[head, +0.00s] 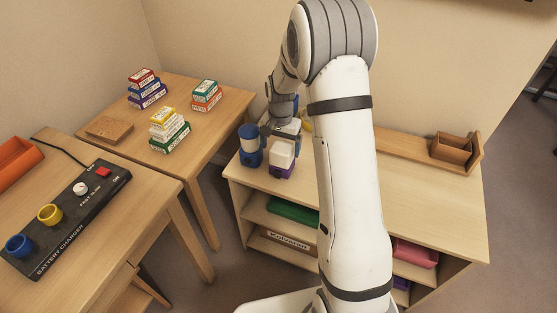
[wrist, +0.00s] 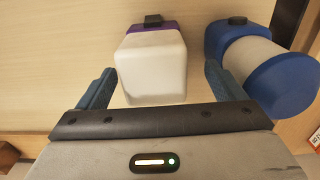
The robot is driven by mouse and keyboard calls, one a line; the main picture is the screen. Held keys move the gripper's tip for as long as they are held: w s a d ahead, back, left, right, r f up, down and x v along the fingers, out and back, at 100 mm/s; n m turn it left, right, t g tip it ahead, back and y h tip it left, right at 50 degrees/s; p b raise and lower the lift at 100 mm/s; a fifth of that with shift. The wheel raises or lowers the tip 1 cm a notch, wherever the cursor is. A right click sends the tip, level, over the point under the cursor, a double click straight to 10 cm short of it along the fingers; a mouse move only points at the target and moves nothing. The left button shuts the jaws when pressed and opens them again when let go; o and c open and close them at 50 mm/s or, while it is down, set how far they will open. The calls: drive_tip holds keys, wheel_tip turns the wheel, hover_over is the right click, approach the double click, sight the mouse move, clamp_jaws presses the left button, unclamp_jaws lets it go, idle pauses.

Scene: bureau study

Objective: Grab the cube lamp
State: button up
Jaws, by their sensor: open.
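The cube lamp (head: 282,156) has a white cube-shaped shade on a purple base and stands on the wooden shelf unit, near its left end. In the wrist view the cube lamp (wrist: 152,65) lies between and just beyond my fingers. My gripper (head: 280,128) is close behind the lamp in the head view, partly hidden by my arm. In the wrist view my gripper (wrist: 155,88) is open, with one blue-grey finger on each side of the white shade and nothing held. I cannot tell whether a finger touches it.
A blue and white cylindrical lamp (head: 250,146) stands close beside the cube lamp; in the wrist view it (wrist: 262,68) is right by my right finger. A wooden box (head: 452,147) is at the shelf unit's right end. Stacked boxes (head: 168,130) stand on the left table.

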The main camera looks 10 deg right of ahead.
drive_tip(key=f, duration=0.5)
drive_tip(key=shift+s+d+f+b, duration=0.1)
drive_tip(key=shift+d+f+b, duration=0.15)
drive_tip(key=shift+b, duration=0.05)
drive_tip(key=c, duration=1.2)
